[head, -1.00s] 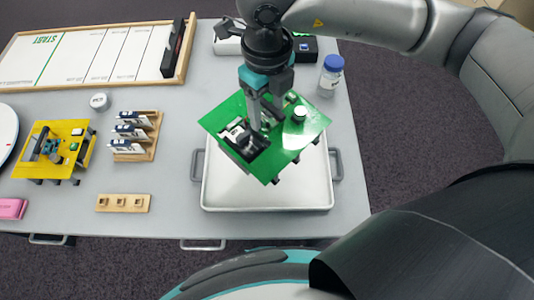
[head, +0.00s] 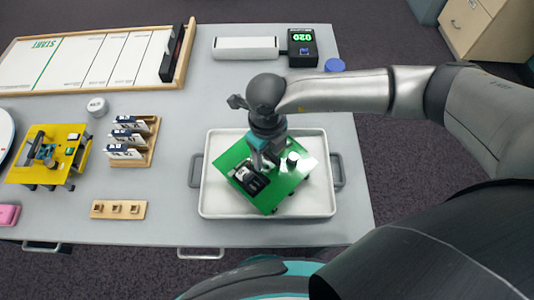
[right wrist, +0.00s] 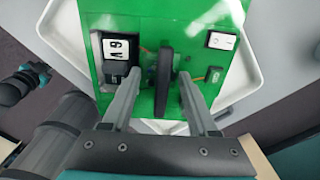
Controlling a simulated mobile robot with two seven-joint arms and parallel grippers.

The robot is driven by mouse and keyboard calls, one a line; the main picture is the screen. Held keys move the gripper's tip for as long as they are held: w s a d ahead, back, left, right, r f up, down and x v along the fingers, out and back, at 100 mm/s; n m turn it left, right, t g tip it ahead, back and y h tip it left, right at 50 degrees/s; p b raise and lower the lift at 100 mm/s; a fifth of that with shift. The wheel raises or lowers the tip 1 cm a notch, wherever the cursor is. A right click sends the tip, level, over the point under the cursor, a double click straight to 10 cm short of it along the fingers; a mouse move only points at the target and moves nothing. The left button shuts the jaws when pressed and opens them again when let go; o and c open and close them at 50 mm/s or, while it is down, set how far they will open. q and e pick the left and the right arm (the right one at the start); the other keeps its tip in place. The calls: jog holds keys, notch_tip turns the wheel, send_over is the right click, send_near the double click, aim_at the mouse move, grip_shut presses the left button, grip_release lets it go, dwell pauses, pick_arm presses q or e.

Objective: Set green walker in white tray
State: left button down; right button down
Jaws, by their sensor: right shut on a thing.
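The green walker (head: 285,190) is a green board with a black battery part and a white switch on top. In the head view it is turned at an angle over the white tray (head: 213,203), inside its outline. I cannot tell whether its feet touch the tray floor. My right gripper (head: 262,162) comes down on it from above. In the right wrist view the right gripper (right wrist: 160,92) is shut on a dark upright part in the middle of the walker (right wrist: 203,68). The fingers and arm hide some of the board.
The tray has grey handles on both sides and stands on a grey table (head: 180,215). To its left are a wooden rack (head: 134,143), a small wooden block (head: 119,209) and a yellow walker (head: 50,155).

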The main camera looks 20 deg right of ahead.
jog(key=shift+f, duration=0.15)
jog(key=shift+c, duration=0.8)
grip_release()
jog(key=shift+r, duration=0.4)
notch_tip(320, 180, up, 12)
jog(key=p, duration=0.1)
jog(key=shift+f, duration=0.25)
